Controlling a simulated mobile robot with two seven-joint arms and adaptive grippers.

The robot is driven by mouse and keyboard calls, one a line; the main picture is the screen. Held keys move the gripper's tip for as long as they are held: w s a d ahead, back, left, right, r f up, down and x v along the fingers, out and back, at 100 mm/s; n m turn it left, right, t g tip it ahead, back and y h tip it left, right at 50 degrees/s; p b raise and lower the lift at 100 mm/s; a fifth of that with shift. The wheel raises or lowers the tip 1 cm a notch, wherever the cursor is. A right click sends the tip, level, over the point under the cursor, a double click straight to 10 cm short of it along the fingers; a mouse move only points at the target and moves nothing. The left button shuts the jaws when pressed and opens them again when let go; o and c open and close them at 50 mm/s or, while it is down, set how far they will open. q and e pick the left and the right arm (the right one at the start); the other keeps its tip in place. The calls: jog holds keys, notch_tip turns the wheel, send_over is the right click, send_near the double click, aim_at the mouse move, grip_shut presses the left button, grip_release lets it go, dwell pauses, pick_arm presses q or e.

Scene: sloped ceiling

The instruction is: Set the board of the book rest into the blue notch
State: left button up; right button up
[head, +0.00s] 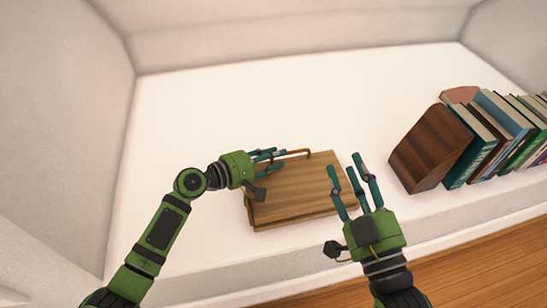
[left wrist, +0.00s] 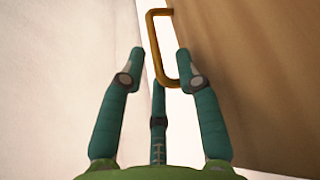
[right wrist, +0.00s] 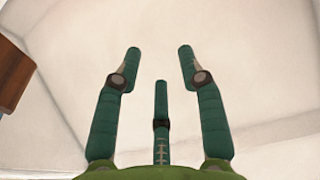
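The book rest's wooden board (head: 300,187) lies low and slightly tilted on the white surface. A brass-coloured wire support (head: 296,151) shows along its far edge. My left gripper (head: 270,156) is open at the board's far left corner. In the left wrist view the wire loop (left wrist: 152,40) runs between and beyond the open fingertips, with the board (left wrist: 245,70) to the right. I cannot tell whether the fingers touch it. My right gripper (head: 347,172) is open and empty, above the board's right end. No blue notch can be made out.
A row of leaning books (head: 508,130) stands at the right, with a dark wooden block (head: 431,148) at its left end. The white surface (head: 230,95) is clear behind the board. Its front edge drops to a wooden floor (head: 470,265).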

pick_arm(q)
jog(key=shift+w+d, duration=0.1)
pick_arm(e)
jog(key=shift+r, duration=0.25)
pick_arm(q)
grip_shut()
jog(key=r, duration=0.1)
jog(key=s+r+m, duration=0.1)
jog(key=r+m+t+p, duration=0.1)
jog(key=shift+s+d, duration=0.2)
jog(key=shift+d, duration=0.05)
jog(key=shift+s+d+r+m+t+h, duration=0.2)
jog(key=shift+s+r+m, duration=0.2)
jog(key=shift+r, duration=0.15)
jog(key=shift+s+d+r+m+t+h, duration=0.1)
jog(key=shift+s+r+m+h, duration=0.1)
jog(key=shift+s+r+m, duration=0.25)
jog(key=shift+w, duration=0.15)
pick_arm(e)
jog(key=f, duration=0.1)
jog(key=f+g, duration=0.1)
jog(key=f+h, duration=0.1)
jog(key=shift+w+d+f, duration=0.1)
jog(key=shift+w+d, duration=0.15)
jog(key=shift+d, duration=0.1)
